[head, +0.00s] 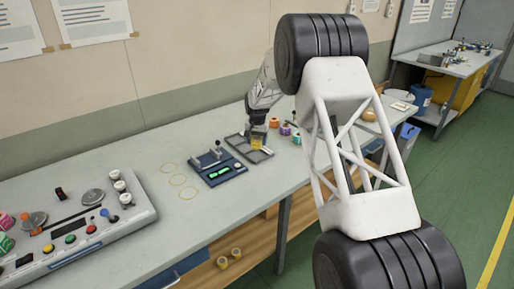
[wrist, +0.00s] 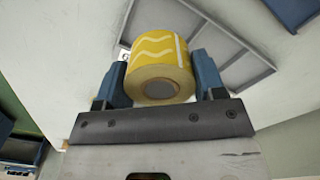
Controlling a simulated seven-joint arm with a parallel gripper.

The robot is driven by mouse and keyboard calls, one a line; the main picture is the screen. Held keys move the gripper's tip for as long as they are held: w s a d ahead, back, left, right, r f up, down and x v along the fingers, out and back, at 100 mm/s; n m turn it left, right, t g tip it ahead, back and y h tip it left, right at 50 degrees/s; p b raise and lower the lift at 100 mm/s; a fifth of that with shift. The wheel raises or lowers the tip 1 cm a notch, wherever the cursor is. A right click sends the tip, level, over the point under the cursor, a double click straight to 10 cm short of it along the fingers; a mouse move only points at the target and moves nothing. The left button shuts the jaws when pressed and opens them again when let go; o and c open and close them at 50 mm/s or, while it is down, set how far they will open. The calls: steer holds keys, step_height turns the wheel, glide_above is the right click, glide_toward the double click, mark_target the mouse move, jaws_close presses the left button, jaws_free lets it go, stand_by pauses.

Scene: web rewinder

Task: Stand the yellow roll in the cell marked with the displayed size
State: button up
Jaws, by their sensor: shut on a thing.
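In the wrist view my gripper (wrist: 159,84) is shut on the yellow roll (wrist: 160,48), one blue finger on each side. The roll has white wavy lines and a grey core end facing the camera. A grey tray with dividers (wrist: 236,36) lies beyond it; its cell marks are mostly hidden. In the head view the yellow roll (head: 257,143) is at the grey tray (head: 266,154), below my gripper (head: 257,134). I cannot tell whether it touches the tray floor. The dark blue rewinder (head: 216,168) has a lit green display (head: 220,173), too small to read.
Orange (head: 274,123), purple (head: 285,129) and other small rolls stand right of the tray. Yellow rings (head: 177,180) are marked on the table to the left. A large control panel (head: 75,225) fills the near left. My arm covers the table's right part.

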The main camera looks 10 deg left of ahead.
mark_target(257, 146)
steer(key=shift+f, duration=1.75)
steer(key=shift+f, duration=0.65)
steer(key=o, duration=1)
steer(key=shift+o, duration=0.2)
steer(key=shift+r, duration=0.15)
step_height(257, 146, up, 13)
steer(key=shift+r, duration=0.1)
